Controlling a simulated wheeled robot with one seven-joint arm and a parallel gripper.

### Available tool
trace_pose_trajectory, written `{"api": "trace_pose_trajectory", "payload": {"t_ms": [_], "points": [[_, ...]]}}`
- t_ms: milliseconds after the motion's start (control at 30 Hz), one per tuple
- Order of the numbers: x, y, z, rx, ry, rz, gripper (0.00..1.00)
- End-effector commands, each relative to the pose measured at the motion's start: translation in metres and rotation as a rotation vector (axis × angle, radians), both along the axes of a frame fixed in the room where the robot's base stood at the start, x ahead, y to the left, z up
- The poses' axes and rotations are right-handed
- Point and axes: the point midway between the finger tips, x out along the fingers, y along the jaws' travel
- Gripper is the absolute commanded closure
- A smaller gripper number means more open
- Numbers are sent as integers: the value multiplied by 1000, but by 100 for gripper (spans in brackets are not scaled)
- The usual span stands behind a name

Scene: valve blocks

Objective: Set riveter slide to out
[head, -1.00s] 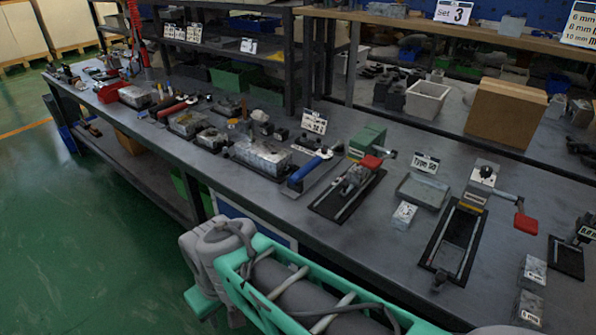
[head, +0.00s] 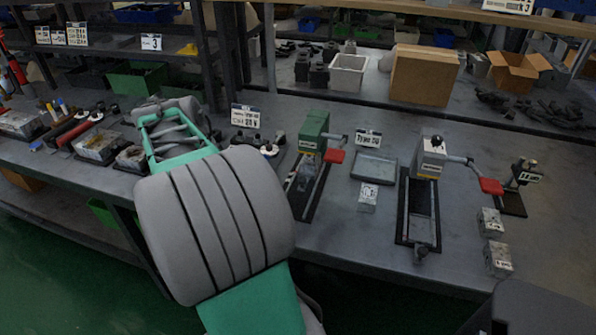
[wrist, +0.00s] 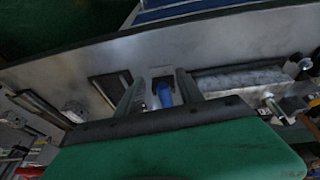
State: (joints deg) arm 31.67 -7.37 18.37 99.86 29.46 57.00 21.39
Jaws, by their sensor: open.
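In the wrist view my gripper (wrist: 160,80) is open, its two dark fingers pointing at the bench. A blue handle (wrist: 164,95) shows between the fingers; I cannot tell whether they touch it. My arm covers the blue-handled tool's place in the head view, and the gripper is hidden there. A green device with a red handle (head: 314,132) stands at the back of a dark rail base. A grey-and-yellow device with a red handle (head: 430,158) stands on another dark rail base (head: 420,212). I cannot tell for sure which device is the riveter.
The grey bench (head: 345,235) is crowded. A metal tray (head: 373,167) and a small labelled block (head: 368,198) stand between the two red-handled devices. Two more blocks (head: 491,222) (head: 498,258) stand at the right. A cardboard box (head: 424,75) is at the back.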

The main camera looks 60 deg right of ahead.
Motion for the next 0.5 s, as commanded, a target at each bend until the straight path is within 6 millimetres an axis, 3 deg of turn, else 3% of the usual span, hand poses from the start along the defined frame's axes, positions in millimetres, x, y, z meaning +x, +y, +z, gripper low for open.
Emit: {"api": "trace_pose_trajectory", "payload": {"t_ms": [33, 100, 200, 367, 500], "points": [[-21, -50, 4, -22, -6, -213, 56], [-52, -101, 8, -56, -22, -472, 56], [-87, -143, 10, -93, -41, -709, 56], [-104, -160, 0, -109, -48, -807, 56], [-110, -167, -24, -108, -47, -803, 56]]}}
